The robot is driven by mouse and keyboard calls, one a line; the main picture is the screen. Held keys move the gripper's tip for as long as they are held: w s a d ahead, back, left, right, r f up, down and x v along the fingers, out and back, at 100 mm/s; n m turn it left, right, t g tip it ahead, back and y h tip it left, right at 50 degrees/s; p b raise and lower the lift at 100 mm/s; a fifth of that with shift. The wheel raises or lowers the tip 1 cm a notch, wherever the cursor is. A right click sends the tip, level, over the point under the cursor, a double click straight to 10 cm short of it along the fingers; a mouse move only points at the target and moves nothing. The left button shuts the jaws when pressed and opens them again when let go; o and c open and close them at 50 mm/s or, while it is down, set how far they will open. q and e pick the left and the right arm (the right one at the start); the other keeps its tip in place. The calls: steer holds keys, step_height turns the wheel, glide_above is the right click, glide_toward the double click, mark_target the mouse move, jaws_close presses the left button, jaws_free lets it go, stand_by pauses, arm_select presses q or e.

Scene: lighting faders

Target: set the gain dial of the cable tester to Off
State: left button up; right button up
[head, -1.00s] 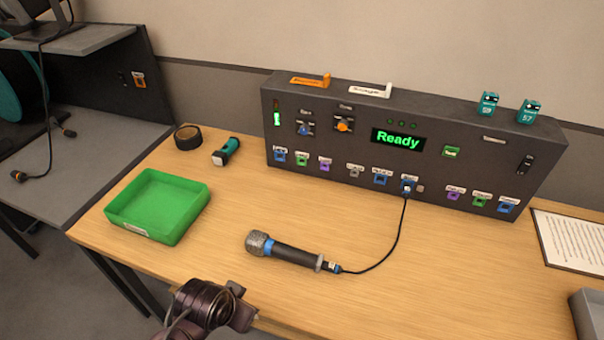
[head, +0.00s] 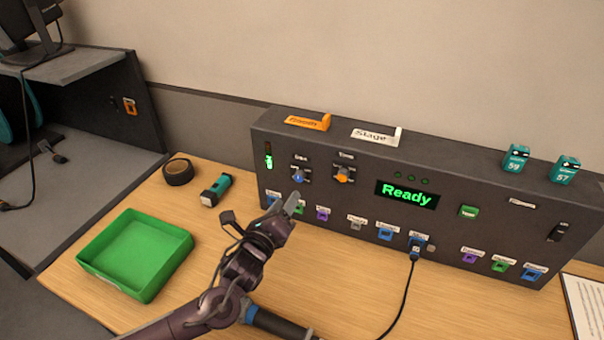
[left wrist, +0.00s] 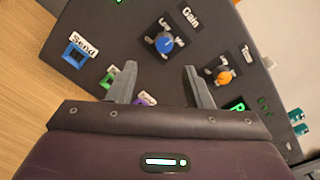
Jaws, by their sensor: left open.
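The cable tester (head: 330,205) is a long dark box at the back of the table with a green "Ready" display. Its gain dial (head: 298,177) is a blue knob at the upper left of the front panel; in the left wrist view the blue knob (left wrist: 165,43) sits under a "Gain" label, with markings around it only partly legible. An orange knob (head: 343,175) is to its right. My left gripper (head: 292,203) is open and empty, just in front of and below the gain dial. In the left wrist view its two fingers (left wrist: 162,85) point toward the panel, apart from the knob.
A row of coloured sockets runs along the lower panel, with a cable plugged in at one blue socket (head: 417,241). A green tray (head: 135,285), a black tape roll (head: 178,171) and a teal flashlight-like item (head: 215,190) lie left. My arm partly covers a microphone (head: 275,323).

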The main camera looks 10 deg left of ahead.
mark_target(298, 179)
arm_select(q)
steer(key=shift+m, duration=0.4)
steer(key=w, duration=0.2)
steer(key=w+p, duration=0.1)
steer(key=w, duration=0.1)
steer(key=w+d, duration=0.1)
steer(key=w, duration=0.1)
steer(key=shift+w+d+r, duration=0.1)
steer(key=shift+r, duration=0.25)
steer(key=shift+w, duration=0.3)
steer(key=shift+w+d, duration=0.1)
steer(key=shift+w, duration=0.15)
steer(key=c, duration=1)
steer(key=shift+f, duration=0.1)
arm_select(e)
steer(key=shift+s+r, duration=0.75)
steer(key=shift+s, duration=0.1)
